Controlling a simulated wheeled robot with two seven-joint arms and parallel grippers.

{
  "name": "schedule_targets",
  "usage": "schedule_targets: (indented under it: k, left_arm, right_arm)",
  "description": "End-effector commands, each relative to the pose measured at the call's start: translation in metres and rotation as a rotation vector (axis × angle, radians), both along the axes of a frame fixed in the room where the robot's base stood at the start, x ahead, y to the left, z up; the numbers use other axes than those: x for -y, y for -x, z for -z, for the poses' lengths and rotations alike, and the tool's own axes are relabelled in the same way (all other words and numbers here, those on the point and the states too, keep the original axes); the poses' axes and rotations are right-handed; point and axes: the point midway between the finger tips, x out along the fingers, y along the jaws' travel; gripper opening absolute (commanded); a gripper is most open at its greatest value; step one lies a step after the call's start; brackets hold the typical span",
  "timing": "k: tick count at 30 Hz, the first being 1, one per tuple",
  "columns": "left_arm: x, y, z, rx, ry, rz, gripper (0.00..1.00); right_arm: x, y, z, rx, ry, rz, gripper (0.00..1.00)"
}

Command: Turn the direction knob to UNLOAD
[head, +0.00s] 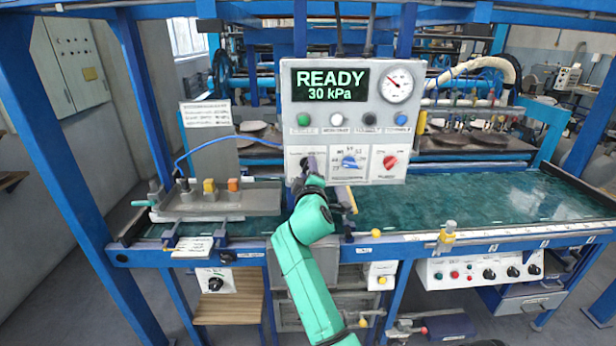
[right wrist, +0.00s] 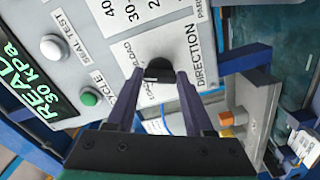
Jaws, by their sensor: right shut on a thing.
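The control panel (head: 340,106) stands upright in the middle of the head view. Its display (head: 330,92) reads READY, 30 kPa. My right gripper (head: 308,166) is at the panel's lower left and covers the direction knob there. In the right wrist view, my right gripper (right wrist: 160,76) is shut on the black direction knob (right wrist: 158,65). The DIRECTION label (right wrist: 202,55) and LOAD lettering show beside the knob, partly hidden by the fingers. I cannot tell which mark the knob points to. My left gripper is not in view.
A blue knob (head: 350,162) and a red knob (head: 389,162) sit right of my gripper. Several round buttons, including a green one (head: 304,119), line the panel above. A grey tray with coloured blocks (head: 215,203) stands at left; a long teal bed (head: 470,200) extends right.

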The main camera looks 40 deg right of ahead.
Motion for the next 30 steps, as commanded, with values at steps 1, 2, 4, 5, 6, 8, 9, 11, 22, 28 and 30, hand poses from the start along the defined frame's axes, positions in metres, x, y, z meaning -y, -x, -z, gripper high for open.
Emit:
schedule_targets:
  k: [1,2,4,5,6,8,9,11,22,28,30]
  left_arm:
    - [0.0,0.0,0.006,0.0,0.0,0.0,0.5]
    - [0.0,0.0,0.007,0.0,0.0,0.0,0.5]
    - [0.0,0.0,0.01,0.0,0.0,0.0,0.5]
    - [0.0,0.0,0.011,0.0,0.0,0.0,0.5]
    - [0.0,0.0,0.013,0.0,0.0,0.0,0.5]
    - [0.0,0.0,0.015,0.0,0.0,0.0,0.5]
    - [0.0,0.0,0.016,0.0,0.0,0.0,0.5]
    - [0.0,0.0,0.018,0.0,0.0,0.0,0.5]
    - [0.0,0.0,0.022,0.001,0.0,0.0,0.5]
    - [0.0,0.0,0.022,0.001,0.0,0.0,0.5]
    - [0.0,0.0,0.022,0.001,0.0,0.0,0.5]
  right_arm:
    - [0.0,0.0,0.004,0.025,-0.036,0.0,0.0]
    - [0.0,0.0,0.004,0.04,-0.056,0.0,0.0]
    - [0.0,0.0,0.003,0.075,-0.101,0.0,0.0]
    - [0.0,0.0,0.004,0.089,-0.119,0.0,0.0]
    - [0.0,0.0,0.004,0.106,-0.144,0.0,0.0]
    - [0.0,0.0,0.003,0.131,-0.176,0.0,0.0]
    - [0.0,0.0,0.003,0.146,-0.195,-0.001,0.0]
    - [-0.001,0.0,0.003,0.165,-0.221,0.0,0.0]
    - [0.0,0.0,0.002,0.225,-0.3,0.001,0.0]
    - [0.0,0.0,0.002,0.229,-0.306,0.001,0.0]
    - [0.0,0.0,0.002,0.229,-0.306,0.001,0.0]
